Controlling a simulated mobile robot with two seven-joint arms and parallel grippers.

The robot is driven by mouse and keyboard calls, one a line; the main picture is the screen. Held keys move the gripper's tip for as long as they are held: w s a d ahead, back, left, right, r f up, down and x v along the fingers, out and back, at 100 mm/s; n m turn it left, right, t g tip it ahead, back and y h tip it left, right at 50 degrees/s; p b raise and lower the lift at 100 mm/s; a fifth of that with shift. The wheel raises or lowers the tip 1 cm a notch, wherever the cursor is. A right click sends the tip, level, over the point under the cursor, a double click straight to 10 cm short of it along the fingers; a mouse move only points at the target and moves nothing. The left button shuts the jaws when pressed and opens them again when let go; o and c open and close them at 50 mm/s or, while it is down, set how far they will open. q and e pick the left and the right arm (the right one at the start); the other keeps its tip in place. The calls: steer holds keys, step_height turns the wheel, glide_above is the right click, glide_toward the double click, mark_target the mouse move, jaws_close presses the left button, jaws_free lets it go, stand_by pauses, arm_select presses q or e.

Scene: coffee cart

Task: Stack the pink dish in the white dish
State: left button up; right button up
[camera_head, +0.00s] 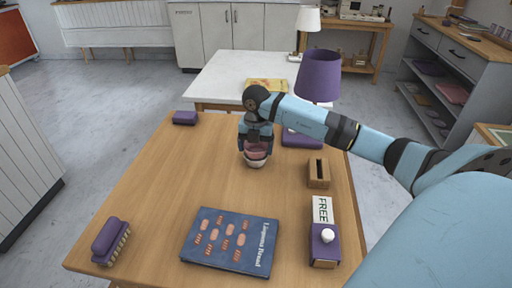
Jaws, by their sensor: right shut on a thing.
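The pink dish (257,150) is held by my right gripper (256,140), which points down over the middle of the wooden table. The white dish (256,162) shows right below the pink one, with only its lower part in view. The pink dish looks to be in or just above the white dish; I cannot tell whether it rests in it. The gripper fingers hide part of the pink dish. My left gripper is not in view.
A purple lamp (319,76) stands behind my right arm. A wooden box (318,174), a FREE sign box (324,243), a blue book (231,240), a brush (110,241) and a purple block (185,118) lie on the table (165,190). The table's left middle is clear.

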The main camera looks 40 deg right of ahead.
steer(key=shift+f, duration=0.15)
steer(key=shift+s+f, duration=0.1)
steer(key=shift+f, duration=0.35)
steer(key=o, duration=0.8)
steer(key=shift+a, duration=0.1)
steer(key=shift+c, duration=0.2)
steer(key=shift+f, duration=0.2)
step_height(320, 180, up, 14)
steer(key=shift+f+p, duration=0.2)
steer(key=shift+p, duration=1.05)
